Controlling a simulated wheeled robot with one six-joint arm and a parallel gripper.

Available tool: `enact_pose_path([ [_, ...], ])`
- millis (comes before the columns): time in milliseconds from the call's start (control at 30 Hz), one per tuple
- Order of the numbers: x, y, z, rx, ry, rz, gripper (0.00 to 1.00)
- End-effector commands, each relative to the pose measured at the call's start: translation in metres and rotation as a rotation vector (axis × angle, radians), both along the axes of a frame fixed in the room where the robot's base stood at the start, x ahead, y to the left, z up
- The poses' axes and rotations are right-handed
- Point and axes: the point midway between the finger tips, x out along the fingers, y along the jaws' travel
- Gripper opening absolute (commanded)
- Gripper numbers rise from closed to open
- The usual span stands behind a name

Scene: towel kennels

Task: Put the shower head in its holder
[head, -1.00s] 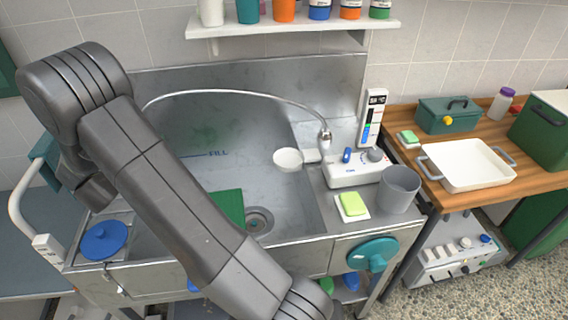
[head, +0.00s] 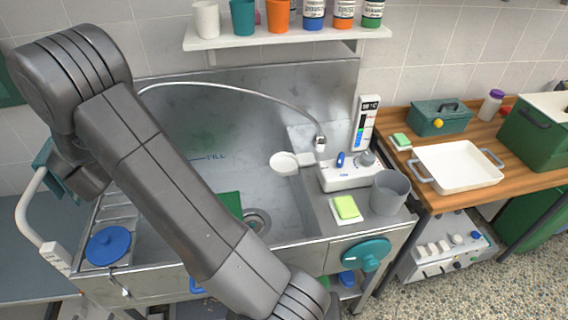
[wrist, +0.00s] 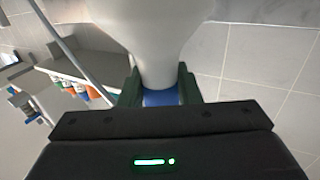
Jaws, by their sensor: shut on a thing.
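The shower head (wrist: 150,30) is white and fills the top middle of the wrist view, very near the camera. My gripper (wrist: 160,88) is shut on it, with dark green fingers on both sides of its narrow neck. A blue part (wrist: 160,98) shows between the fingers. In the head view my arm hides the gripper and the shower head. A thin grey hose (head: 235,92) arches from the white mixer unit (head: 350,173) leftward behind my arm. A white round piece (head: 284,163) sits left of the mixer over the sink; I cannot tell whether it is the holder.
The steel sink (head: 290,215) lies behind my arm. A white curved rail (head: 27,210) with a teal piece on top stands at its left. A grey cup (head: 388,192) and green sponge (head: 346,207) are on the right ledge. A shelf (head: 290,38) holds cups and bottles above.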

Motion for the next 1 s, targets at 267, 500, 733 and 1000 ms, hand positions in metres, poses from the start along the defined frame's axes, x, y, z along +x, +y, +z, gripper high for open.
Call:
enact_pose_path([
  [267, 0.015, -0.042, -0.001, -0.001, -0.001, -0.003, 0.00],
  [500, 0.028, -0.078, -0.001, 0.000, -0.001, -0.003, 0.00],
  [733, 0.041, -0.111, -0.001, 0.000, -0.002, -0.003, 0.00],
  [1000, 0.046, -0.124, 0.000, 0.000, -0.001, 0.000, 0.00],
])
